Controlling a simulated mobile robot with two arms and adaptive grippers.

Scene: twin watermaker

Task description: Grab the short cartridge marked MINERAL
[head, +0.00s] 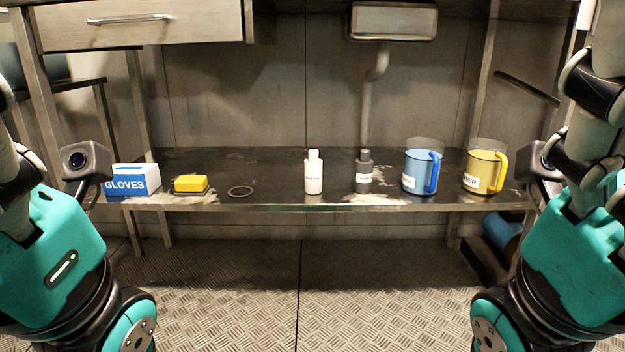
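A white bottle-shaped container (314,178) with a narrower top stands upright on the low shelf. A dark grey one (364,170) with a white label stands to its right. Both labels are too small to read, so I cannot tell whether either is the cartridge marked MINERAL. Parts of my two arms show at the left and right edges, each with a small camera housing. The fingers of both grippers are not in view. Neither arm touches anything on the shelf.
The metal shelf (270,207) also holds a blue-white GLOVES box (130,182), a yellow sponge-like block (190,184), a dark ring (240,191), a blue mug (417,172) and a yellow mug (482,171). A drawer (140,24) and sink (392,20) with drainpipe (374,80) hang above.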

